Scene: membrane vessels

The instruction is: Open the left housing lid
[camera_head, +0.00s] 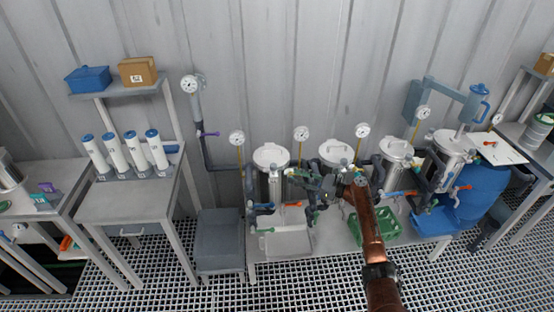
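The left housing (273,185) is a steel vessel on the low bench, with a round white lid (270,154) with a handle on top. The lid sits flat on the housing and looks closed. My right arm reaches in from the lower right. Its gripper (308,184) is dark and points left, just right of the left housing and a little below its lid, in front of the pipework. The fingers blend with the pipes and valves, so I cannot tell whether they touch anything or are open. My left gripper is not in view.
More steel housings stand to the right, one with a white lid (337,152) behind my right arm. Gauges (301,133) stand on thin posts behind. White filter cartridges (116,151) stand on the left table. Grated floor is free in front.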

